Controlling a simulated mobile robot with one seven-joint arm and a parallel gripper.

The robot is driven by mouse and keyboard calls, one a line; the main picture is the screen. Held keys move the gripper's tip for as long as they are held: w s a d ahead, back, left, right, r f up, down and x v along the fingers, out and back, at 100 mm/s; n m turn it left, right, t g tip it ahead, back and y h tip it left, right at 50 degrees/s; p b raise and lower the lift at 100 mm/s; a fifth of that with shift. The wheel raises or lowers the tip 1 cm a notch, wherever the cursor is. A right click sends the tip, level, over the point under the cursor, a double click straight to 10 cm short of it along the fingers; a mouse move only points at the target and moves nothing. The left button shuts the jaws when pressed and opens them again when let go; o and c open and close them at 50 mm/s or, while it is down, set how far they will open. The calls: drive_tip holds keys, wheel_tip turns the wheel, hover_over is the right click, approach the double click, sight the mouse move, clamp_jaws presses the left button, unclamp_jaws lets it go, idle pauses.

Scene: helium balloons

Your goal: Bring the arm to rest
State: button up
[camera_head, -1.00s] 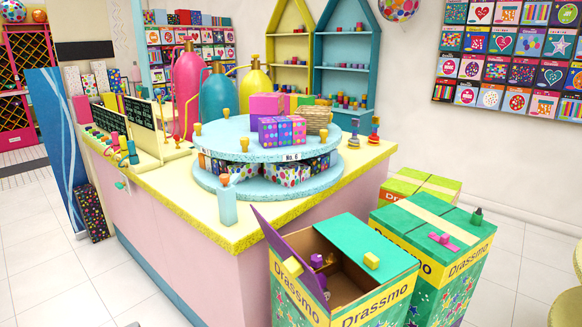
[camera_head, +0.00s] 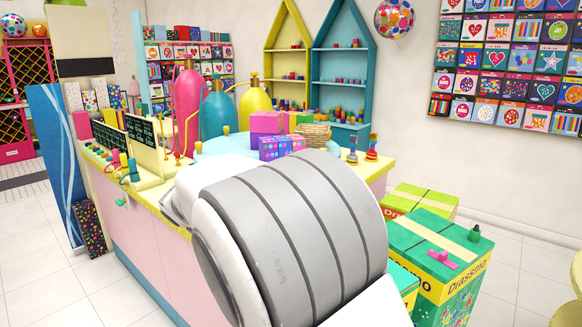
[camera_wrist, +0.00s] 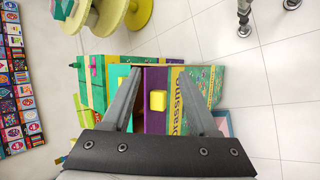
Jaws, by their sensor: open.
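My gripper (camera_wrist: 159,70) shows in the wrist view with its two grey fingers spread wide apart and nothing held between them. It points down over an open box (camera_wrist: 215,92) with a purple flap and "Drassmo" lettering. A small yellow cube (camera_wrist: 158,101) appears between the fingers in the picture, beyond them at the box. My gripper is out of sight there.
A counter (camera_head: 150,185) holds balloons' gas tanks (camera_head: 218,108), patterned gift boxes (camera_head: 275,147) and a blue round stand (camera_head: 210,146). Closed green Drassmo boxes (camera_head: 440,250) stand on the right. White tiled floor (camera_head: 55,280) is clear at the left. A round yellow-green stool (camera_wrist: 137,18) shows in the wrist view.

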drive_tip(key=s+d+r+m+t+y+p, duration=0.1)
drive_tip(key=s+d+r+y, duration=0.3)
drive_tip(key=s+d, duration=0.4)
drive_tip(key=s+d+r+m+t+y+p, duration=0.2)
drive_tip(key=s+d+r+m+t+y, duration=0.1)
drive_tip(key=s+d, duration=0.5)
drive_tip(key=shift+s+r+t+y, duration=0.4)
drive_tip(key=shift+s+t+y, duration=0.3)
drive_tip(key=shift+t, duration=0.1)
